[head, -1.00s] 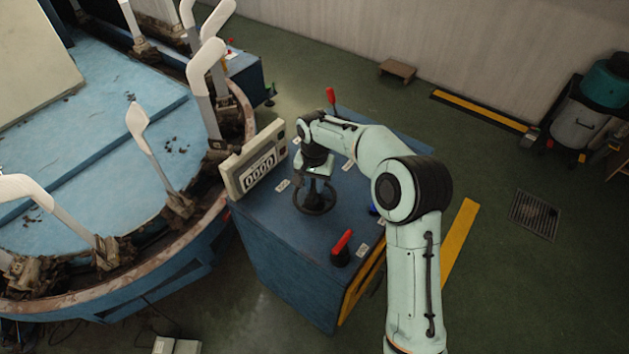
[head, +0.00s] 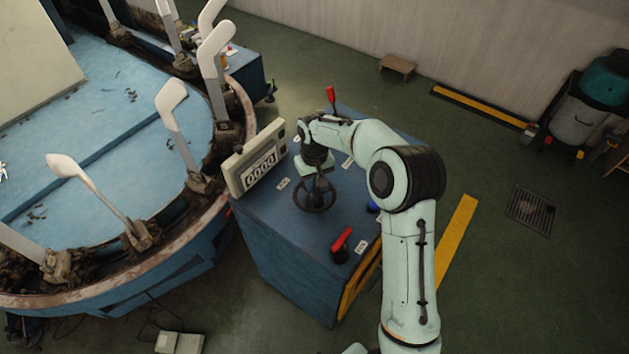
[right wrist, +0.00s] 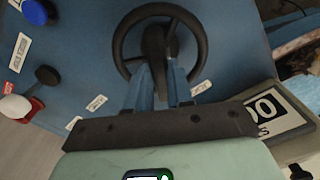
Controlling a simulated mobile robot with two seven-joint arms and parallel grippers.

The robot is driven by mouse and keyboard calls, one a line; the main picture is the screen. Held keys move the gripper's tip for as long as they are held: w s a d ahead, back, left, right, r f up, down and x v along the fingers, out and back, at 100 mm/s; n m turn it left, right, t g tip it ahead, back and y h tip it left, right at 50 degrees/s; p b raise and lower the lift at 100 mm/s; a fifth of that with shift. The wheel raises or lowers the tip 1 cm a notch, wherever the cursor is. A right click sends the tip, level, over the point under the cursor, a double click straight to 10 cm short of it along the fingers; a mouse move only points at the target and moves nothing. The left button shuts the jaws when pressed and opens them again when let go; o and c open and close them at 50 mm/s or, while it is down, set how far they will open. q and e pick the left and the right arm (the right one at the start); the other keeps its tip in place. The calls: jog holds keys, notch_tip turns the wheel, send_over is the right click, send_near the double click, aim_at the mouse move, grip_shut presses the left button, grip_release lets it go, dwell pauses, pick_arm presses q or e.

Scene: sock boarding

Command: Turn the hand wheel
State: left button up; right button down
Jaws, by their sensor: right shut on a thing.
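The dark hand wheel (head: 315,196) lies on top of the blue control cabinet (head: 281,230); the wheel's ring also shows in the right wrist view (right wrist: 117,45). My right gripper (head: 317,178) reaches down over the wheel from above. In the right wrist view its two bluish fingers (right wrist: 158,88) are shut on the wheel's dark upright handle (right wrist: 154,45). The gripper body hides part of the wheel in the head view. My left gripper is not in view.
A counter box (head: 257,161) stands on the cabinet's left side. A red-handled lever (head: 342,241) and a blue knob (head: 372,207) are near the wheel. The round blue machine (head: 160,236) with white sock boards is close on the left.

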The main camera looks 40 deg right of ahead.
dwell(0.4)
jog(key=c, duration=1)
grip_release()
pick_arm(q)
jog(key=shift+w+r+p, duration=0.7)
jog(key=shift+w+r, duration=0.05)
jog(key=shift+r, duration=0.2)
pick_arm(e)
notch_tip(320, 180, up, 13)
jog(key=shift+r, duration=0.2)
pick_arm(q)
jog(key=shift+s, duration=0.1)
pick_arm(e)
jog(key=shift+f, duration=0.1)
